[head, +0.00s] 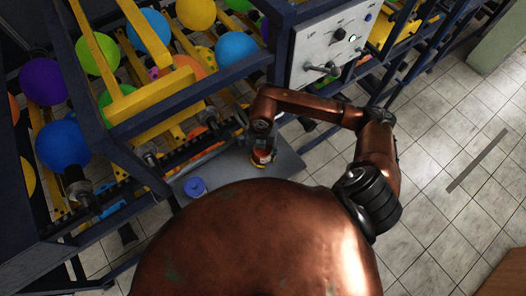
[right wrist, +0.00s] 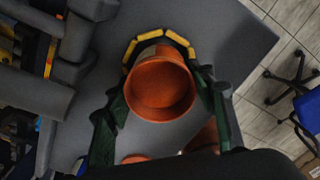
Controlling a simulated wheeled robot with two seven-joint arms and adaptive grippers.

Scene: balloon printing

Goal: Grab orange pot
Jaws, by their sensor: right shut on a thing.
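The orange pot (right wrist: 160,84) shows in the right wrist view with its round open mouth facing the camera. My right gripper (right wrist: 162,50) has its dark green fingers with yellow pads wrapped around the pot. In the head view, my right gripper (head: 262,156) is over the grey table beside the machine, and the pot is small there and mostly covered by it. I cannot tell whether the pot touches the table. My left gripper does not show clearly in either view.
A blue pot (head: 195,187) stands on the grey table (head: 226,168), left of my right gripper. A blue-framed machine with several coloured balloons fills the left and back. A control panel (head: 330,45) is behind my right arm. Tiled floor is open on the right.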

